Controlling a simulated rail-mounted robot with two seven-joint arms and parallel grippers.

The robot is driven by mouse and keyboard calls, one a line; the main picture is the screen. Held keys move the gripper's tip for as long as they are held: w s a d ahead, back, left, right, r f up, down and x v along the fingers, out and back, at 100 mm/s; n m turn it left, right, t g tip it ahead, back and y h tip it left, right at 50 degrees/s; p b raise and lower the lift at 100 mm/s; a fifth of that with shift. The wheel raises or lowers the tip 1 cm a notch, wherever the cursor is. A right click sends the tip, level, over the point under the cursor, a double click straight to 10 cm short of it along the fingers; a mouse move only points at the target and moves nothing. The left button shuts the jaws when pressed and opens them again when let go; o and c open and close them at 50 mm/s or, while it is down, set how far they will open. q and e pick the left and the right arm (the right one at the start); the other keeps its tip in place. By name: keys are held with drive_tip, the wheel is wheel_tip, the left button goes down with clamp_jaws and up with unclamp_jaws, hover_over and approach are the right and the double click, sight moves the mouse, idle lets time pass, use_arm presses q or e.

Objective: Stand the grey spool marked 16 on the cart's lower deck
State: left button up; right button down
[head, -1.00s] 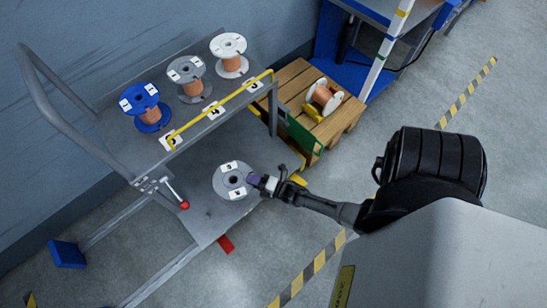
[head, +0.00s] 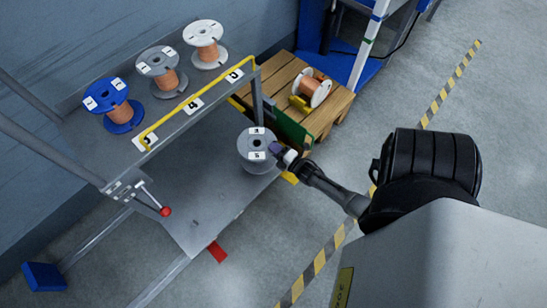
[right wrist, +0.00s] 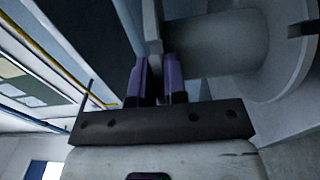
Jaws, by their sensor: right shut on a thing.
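A grey spool (head: 257,138) with two white labels on its upper flange is upright over the far right end of the cart's lower deck (head: 205,190). The label figures are too small to read surely. My right gripper (head: 277,150) reaches in from the right and is shut on the spool's flange edge. In the right wrist view, the purple fingertips (right wrist: 158,80) sit on either side of the flange, and the grey spool's core (right wrist: 215,45) extends to the right. I cannot tell whether the spool's bottom touches the deck. My left gripper is out of view.
The upper deck (head: 185,118) holds a blue spool (head: 115,105), another grey spool (head: 161,70) and a white spool (head: 206,43) behind a yellow rail (head: 200,105). A wooden pallet (head: 330,110) with a white spool (head: 315,91) stands beyond. The lower deck's near part is bare.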

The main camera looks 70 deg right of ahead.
drive_tip(key=shift+f+b, duration=1.5)
drive_tip(key=shift+f, duration=0.85)
drive_tip(key=shift+r, duration=0.15)
drive_tip(key=c, duration=1.6)
unclamp_jaws()
drive_tip(key=shift+f, duration=0.2)
drive_tip(key=o, duration=0.4)
drive_tip(key=shift+o, duration=0.2)
